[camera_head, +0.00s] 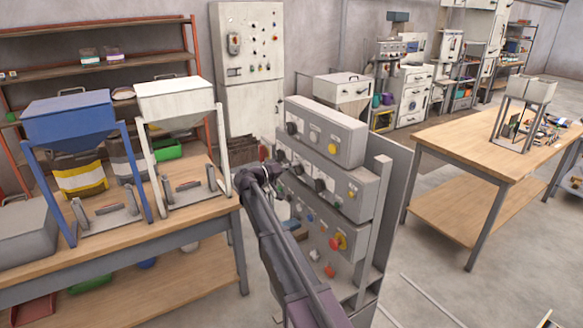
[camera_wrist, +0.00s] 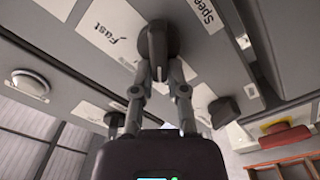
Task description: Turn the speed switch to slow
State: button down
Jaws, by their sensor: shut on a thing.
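The speed switch (camera_wrist: 153,45) is a dark round knob with a raised grip bar, in the upper middle of the wrist view. A "Fast" label (camera_wrist: 100,32) lies left of it and a "Speed" label (camera_wrist: 196,12) to its upper right. Another pale label (camera_wrist: 203,97) right of my gripper is partly hidden and unreadable. The bar stands roughly upright in this view. My gripper (camera_wrist: 158,76) is shut on the bar, one finger on each side. In the head view my arm reaches to the left side of the grey control panel (camera_head: 335,185), hiding the switch.
A white round button (camera_wrist: 30,85), a dark knob (camera_wrist: 222,110) and a red emergency stop (camera_wrist: 287,135) are near the switch. A workbench (camera_head: 190,232) with blue (camera_head: 68,118) and white (camera_head: 175,101) hoppers stands left of my arm. Another table (camera_head: 460,135) is at the right, with clear floor before it.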

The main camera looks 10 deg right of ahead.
jog(key=shift+d, duration=0.15)
jog(key=c, duration=0.7)
grip_release()
jog(key=shift+o, duration=0.2)
jog(key=v, duration=1.2)
